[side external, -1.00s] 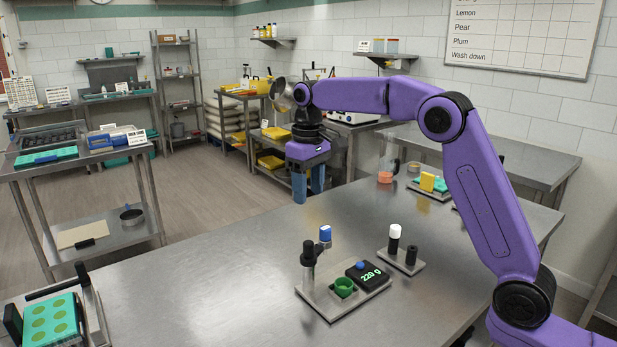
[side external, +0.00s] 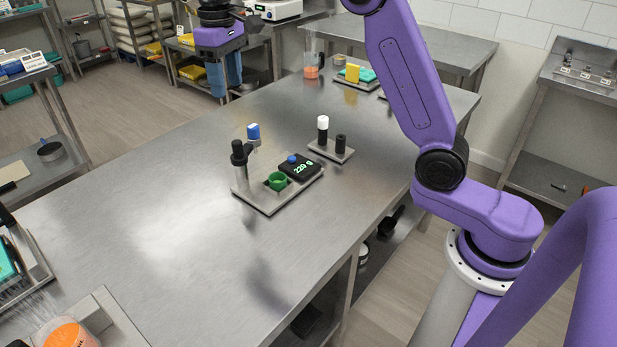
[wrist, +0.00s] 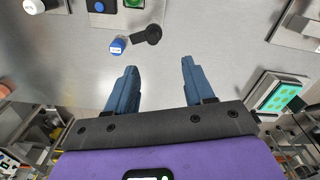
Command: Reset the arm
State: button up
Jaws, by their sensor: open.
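My gripper (side external: 227,92) points downward with blue fingers, at the far left side of the steel worktable (side external: 150,195). In the wrist view my gripper (wrist: 158,80) has its two fingers spread apart with nothing between them. The depositing station with a green cup (side external: 277,181), a black display reading 220 g (side external: 300,168) and a black post (side external: 238,155) stands on the table, apart from my gripper. A blue-capped piece (side external: 253,131) stands behind it and also shows in the wrist view (wrist: 117,46).
A small stand with a white-capped bottle (side external: 323,127) and a black piece is right of the station. A clear jug with orange contents (side external: 311,71) and a yellow block (side external: 352,72) stand farther back. A container of orange (side external: 68,334) is at the lower left.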

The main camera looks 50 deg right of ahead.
jog(key=s+a+f+n, duration=0.2)
jog(key=s, duration=0.7)
jog(key=s+a+f+n, duration=0.2)
jog(key=s+n, duration=0.1)
jog(key=s, duration=0.6)
jog(key=s+d+f+n, duration=0.1)
jog(key=s+d+f, duration=0.1)
jog(key=s, duration=0.5)
jog(key=s+d+f+n, duration=0.1)
jog(key=s+d+f, duration=0.1)
jog(key=s+d, duration=0.2)
jog(key=s+d+f+n, duration=0.2)
jog(key=s+d+f, duration=0.1)
jog(key=s, duration=0.6)
jog(key=shift+s, duration=0.3)
jog(key=shift+f, duration=0.1)
